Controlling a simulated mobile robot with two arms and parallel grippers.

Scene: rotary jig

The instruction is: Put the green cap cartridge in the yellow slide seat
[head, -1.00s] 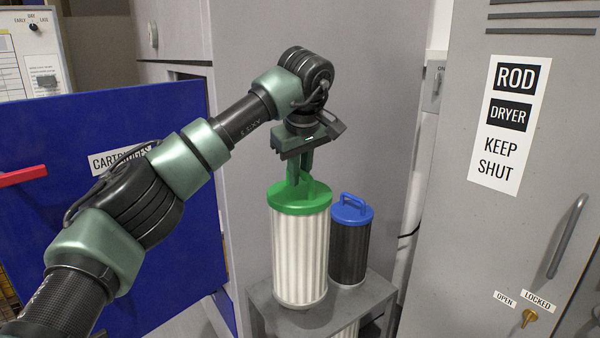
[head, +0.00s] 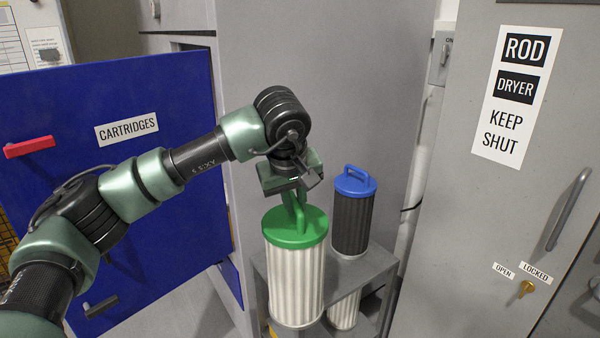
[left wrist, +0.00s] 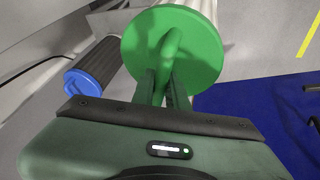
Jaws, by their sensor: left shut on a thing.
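The green cap cartridge (head: 296,275) is a white pleated cylinder with a green lid and a loop handle. It hangs roughly upright in front of the grey shelf stand in the head view. My left gripper (head: 297,203) is above it, shut on the handle. The left wrist view shows the green lid (left wrist: 200,50) and the fingers (left wrist: 165,88) at its loop; the lid hides most of the body. I cannot make out the yellow slide seat in either view. My right gripper is not in view.
A blue-capped dark cartridge (head: 352,225) stands on the grey shelf stand (head: 345,283), with a white cartridge (head: 345,312) on a lower level. A blue door (head: 180,230) labelled CARTRIDGES stands open at left. The grey ROD DRYER door (head: 440,230) is at right.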

